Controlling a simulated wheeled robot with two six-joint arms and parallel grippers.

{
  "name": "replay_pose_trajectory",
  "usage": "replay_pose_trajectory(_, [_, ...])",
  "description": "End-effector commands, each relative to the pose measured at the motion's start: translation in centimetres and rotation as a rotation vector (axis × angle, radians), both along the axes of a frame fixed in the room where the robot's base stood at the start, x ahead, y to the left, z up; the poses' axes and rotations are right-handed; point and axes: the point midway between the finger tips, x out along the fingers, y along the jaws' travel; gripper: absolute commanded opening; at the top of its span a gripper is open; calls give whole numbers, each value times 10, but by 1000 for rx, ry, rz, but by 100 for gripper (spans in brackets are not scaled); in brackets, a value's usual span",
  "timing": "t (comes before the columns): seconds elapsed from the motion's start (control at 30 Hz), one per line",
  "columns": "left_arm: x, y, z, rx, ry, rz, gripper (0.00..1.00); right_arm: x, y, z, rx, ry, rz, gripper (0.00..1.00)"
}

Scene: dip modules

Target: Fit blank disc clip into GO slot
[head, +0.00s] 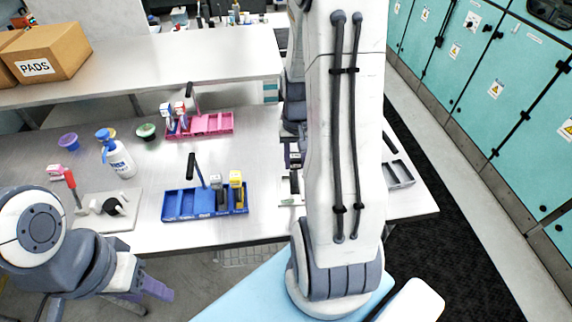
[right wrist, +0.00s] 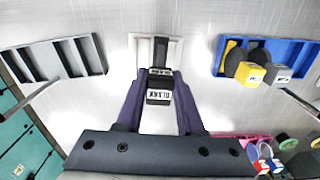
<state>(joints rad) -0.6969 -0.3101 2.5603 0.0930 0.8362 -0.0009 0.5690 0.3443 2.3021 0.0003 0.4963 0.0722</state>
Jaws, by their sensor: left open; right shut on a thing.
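In the right wrist view my right gripper (right wrist: 160,82) is shut on a black clip (right wrist: 160,97) with white labels reading BLANK. The clip is in front of a small pale plate (right wrist: 136,52); I cannot tell whether they touch. In the head view my right arm hides most of this gripper and the clip. My left gripper (head: 157,291) is open and empty at the lower left, in front of the table edge. A blue tray (head: 178,207) holds a grey clip (head: 219,193) and a yellow clip (head: 236,192). I cannot read a GO mark on any slot.
A pink tray (head: 212,124) with several clips stands behind the blue one. A grey tray (head: 400,174) is at the right.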

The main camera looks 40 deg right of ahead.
Motion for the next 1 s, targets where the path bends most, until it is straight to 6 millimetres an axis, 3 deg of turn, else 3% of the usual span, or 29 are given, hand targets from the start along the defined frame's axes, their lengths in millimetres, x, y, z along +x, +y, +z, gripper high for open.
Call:
replay_pose_trajectory(0.1, [0,0,10,0,0,-1,50,21,0,-10,1,2,1,0])
replay_pose_trajectory(0.27, [0,0,13,0,0,-2,50,34,-1,-20,0,0,-2,0])
replay_pose_trajectory(0.63, [0,0,27,0,0,-4,50,34,-2,-58,1,2,-5,0])
replay_pose_trajectory(0.9, [0,0,26,0,0,-5,50,35,-3,-64,-2,-2,-6,0])
replay_pose_trajectory(0.93, [0,0,26,0,0,-5,50,35,-3,-64,-2,-2,-6,49])
replay_pose_trajectory(1.0, [0,0,26,0,0,-5,50,35,-3,-64,-2,-2,-6,67])
